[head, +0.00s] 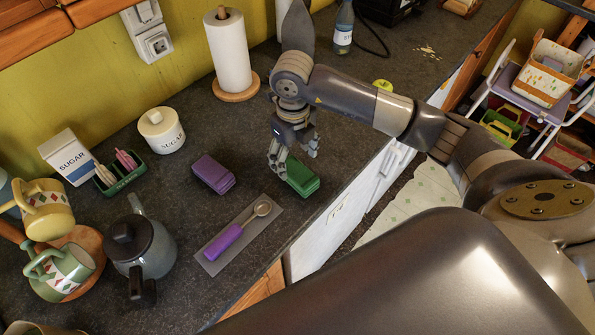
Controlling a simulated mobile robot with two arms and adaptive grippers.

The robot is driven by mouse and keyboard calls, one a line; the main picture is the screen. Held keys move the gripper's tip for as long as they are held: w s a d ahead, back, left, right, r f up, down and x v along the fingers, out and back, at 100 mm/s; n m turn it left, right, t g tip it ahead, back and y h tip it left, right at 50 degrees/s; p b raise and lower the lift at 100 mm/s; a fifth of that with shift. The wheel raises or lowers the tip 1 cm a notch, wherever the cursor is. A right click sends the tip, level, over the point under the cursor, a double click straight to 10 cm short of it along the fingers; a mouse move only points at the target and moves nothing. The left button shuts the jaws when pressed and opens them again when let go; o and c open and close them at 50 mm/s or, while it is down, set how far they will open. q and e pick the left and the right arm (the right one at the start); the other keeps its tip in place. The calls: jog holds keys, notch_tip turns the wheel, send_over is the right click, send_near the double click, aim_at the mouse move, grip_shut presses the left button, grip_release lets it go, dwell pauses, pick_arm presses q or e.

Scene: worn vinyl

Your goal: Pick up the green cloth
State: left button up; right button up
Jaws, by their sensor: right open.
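The green cloth (303,179) is a folded block on the dark counter, close to its front edge. My right gripper (292,162) comes in from the right on its arm and points down at the cloth's far left end. Its fingers are spread and hold nothing. One finger overlaps the cloth's left end in the picture; I cannot tell whether it touches. Part of the cloth's far side is hidden behind the fingers. My left gripper is not in view.
A folded purple cloth (213,174) lies left of the green one. A purple-handled scoop (232,238) rests on a grey mat (212,262) in front. A paper towel roll (228,55) stands behind. A dark kettle (143,250), mugs and sugar containers crowd the left.

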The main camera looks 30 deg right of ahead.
aim_at(294, 167)
notch_tip(294, 167, down, 3)
jog(key=shift+s+a+f+p, duration=0.1)
jog(key=shift+a+f+p, duration=0.1)
jog(key=shift+p, duration=0.75)
jog(key=shift+d+f, duration=0.1)
jog(key=shift+f, duration=0.55)
jog(key=shift+c, duration=1.3)
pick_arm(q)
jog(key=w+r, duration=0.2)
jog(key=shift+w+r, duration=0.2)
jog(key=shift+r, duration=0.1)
pick_arm(e)
jog(key=c, duration=0.8)
